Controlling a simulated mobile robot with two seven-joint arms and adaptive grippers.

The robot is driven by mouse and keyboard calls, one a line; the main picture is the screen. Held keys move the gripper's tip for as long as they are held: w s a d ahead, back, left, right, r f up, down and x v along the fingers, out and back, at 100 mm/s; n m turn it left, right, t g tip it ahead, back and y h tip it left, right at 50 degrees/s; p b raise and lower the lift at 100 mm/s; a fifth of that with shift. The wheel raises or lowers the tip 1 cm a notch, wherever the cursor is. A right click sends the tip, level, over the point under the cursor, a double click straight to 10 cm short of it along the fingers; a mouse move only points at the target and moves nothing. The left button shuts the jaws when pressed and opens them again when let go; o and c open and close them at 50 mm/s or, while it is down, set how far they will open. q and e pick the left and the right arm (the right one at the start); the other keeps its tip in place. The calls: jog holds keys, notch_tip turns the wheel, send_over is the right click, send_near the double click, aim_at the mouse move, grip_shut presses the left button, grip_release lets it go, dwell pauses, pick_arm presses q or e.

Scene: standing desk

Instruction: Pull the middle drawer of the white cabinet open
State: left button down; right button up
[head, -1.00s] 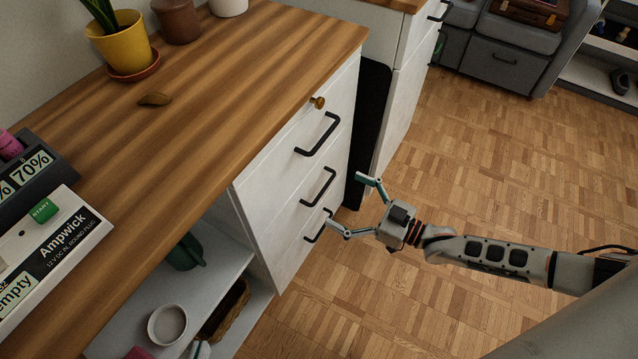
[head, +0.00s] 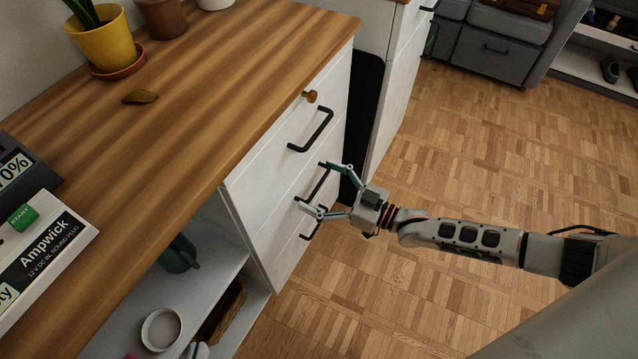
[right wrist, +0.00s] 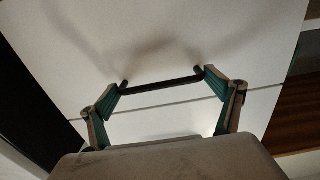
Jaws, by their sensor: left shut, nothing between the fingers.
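The white cabinet (head: 268,201) has three drawer fronts with dark bar handles. The middle drawer's handle (head: 318,186) lies between the spread fingers of my right gripper (head: 310,184). The right gripper is open, with its fingertips near the two ends of the bar. In the right wrist view the handle (right wrist: 162,82) runs across between the fingertips; I cannot tell whether they touch it. The middle drawer looks flush with its neighbours. My left gripper (head: 197,350) shows only as small tips at the bottom edge of the head view, shut and empty.
The upper handle (head: 311,130) and lower handle (head: 316,223) stick out close above and below the right gripper. Open shelves with a bowl (head: 161,329) are left. The parquet floor (head: 470,150) is clear.

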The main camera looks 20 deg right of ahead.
pick_arm(q)
jog(key=shift+s+a+f+m+g+p, duration=0.4)
jog(key=shift+s+a+f+p, duration=0.3)
jog(key=shift+f+p, duration=0.4)
pick_arm(e)
jog(key=v, duration=2.4)
pick_arm(q)
jog(key=shift+w+r, duration=0.1)
jog(key=shift+r, duration=0.15)
pick_arm(e)
jog(key=shift+s+d+f, duration=0.1)
jog(key=o, duration=1.4)
pick_arm(q)
jog(key=shift+w+r, duration=0.2)
jog(key=shift+w+a, duration=0.1)
pick_arm(e)
jog(key=v, duration=1.2)
